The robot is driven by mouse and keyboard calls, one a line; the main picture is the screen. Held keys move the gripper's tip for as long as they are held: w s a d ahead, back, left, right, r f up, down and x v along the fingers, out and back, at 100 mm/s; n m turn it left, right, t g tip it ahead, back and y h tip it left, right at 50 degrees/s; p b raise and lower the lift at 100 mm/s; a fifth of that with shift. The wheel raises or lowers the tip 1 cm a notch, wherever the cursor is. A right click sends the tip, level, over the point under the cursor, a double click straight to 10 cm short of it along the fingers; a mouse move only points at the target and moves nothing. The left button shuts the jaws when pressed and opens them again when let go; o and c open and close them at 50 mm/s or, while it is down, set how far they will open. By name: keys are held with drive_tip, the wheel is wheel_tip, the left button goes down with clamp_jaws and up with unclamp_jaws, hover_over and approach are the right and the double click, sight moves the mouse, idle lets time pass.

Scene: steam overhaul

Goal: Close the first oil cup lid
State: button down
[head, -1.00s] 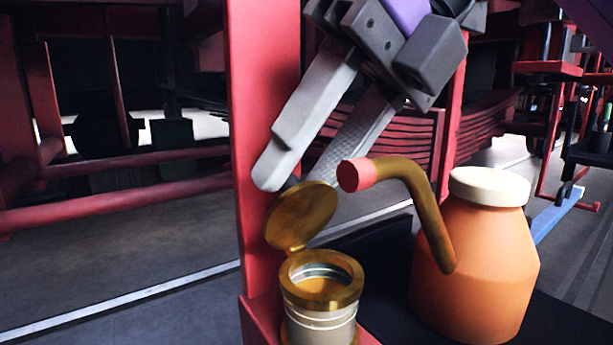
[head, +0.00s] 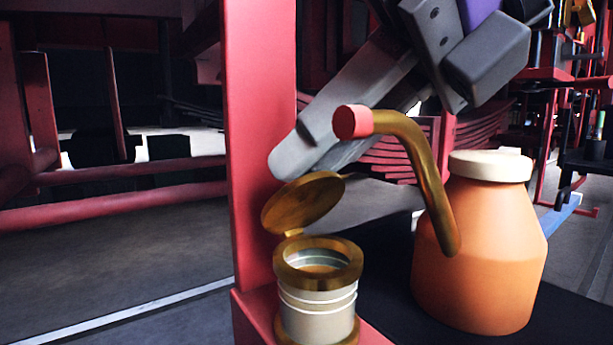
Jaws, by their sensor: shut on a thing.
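The brass oil cup lid (head: 303,203) stands raised on its hinge, tilted over the back left of the oil cup (head: 318,298). The cup is silver with a brass rim, and its mouth is open with amber inside. My gripper (head: 300,165) comes down from the upper right, its fingers close together at the lid's upper edge. It is shut on the lid; the exact contact is partly hidden behind the lid and the spout.
An orange oil can (head: 482,262) with a cream cap stands close on the right. Its curved brass spout (head: 425,170), tipped red, reaches in front of my gripper. A red upright post (head: 258,130) rises behind the cup. Open floor lies to the left.

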drive_tip(key=shift+s+d+f+t+y+b, duration=0.2)
drive_tip(key=shift+d+f+t+y+b, duration=0.1)
drive_tip(key=shift+t+b, duration=0.15)
drive_tip(key=shift+s+r, duration=0.1)
drive_tip(key=shift+r, duration=0.1)
drive_tip(key=c, duration=1.4)
unclamp_jaws()
drive_tip(key=shift+o, duration=0.2)
drive_tip(key=shift+p+v, duration=1.65)
drive_tip(key=shift+v, duration=2.2)
drive_tip(key=shift+f, duration=0.1)
